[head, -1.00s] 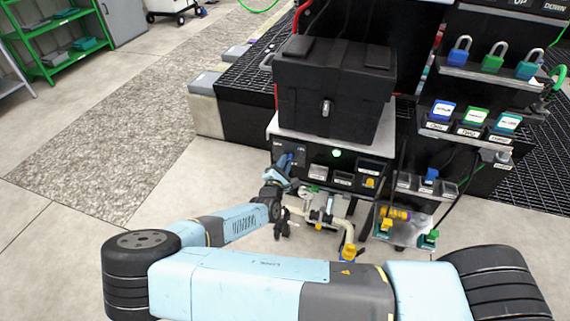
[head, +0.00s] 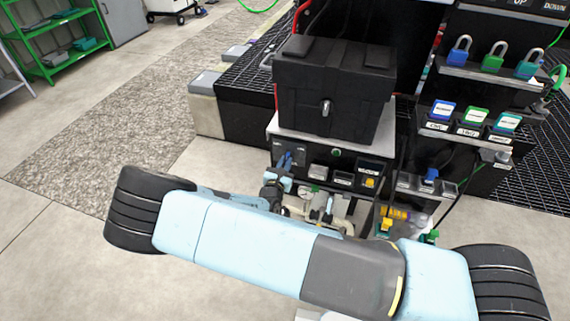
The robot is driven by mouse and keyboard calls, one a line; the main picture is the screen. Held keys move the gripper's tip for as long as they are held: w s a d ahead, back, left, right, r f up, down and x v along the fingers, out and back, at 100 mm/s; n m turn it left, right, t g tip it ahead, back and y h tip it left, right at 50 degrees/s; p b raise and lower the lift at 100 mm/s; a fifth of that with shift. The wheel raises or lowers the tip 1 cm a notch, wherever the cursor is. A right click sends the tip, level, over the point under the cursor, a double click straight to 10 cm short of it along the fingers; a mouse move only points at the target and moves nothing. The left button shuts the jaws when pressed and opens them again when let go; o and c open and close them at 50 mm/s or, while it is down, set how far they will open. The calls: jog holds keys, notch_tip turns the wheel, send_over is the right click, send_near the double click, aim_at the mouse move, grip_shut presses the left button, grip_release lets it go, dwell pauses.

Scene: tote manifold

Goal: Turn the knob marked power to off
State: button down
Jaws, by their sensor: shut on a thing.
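My gripper (head: 284,163) is at the left end of the dark control panel (head: 310,156), below the black box. It is shut on a knob there. The fingers and wrist cover most of the knob, so I cannot read its mark or see where its pointer stands. A round indicator lamp (head: 336,153) to the right of the gripper is dark.
A black case (head: 335,92) stands on top of the panel unit. Pipes with a gauge (head: 307,192) and a yellow valve handle (head: 385,226) sit below. Padlocks (head: 459,51) and tagged shelves are at right. Open floor lies to the left.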

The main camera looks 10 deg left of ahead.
jog(key=shift+s+f+n, duration=0.1)
jog(key=shift+f+n, duration=0.05)
jog(key=shift+n, duration=4.75)
jog(key=c, duration=1.1)
grip_release()
jog(key=shift+d, duration=0.1)
jog(key=s+a, duration=0.1)
jog(key=s, duration=1.2)
jog(key=shift+s, duration=0.3)
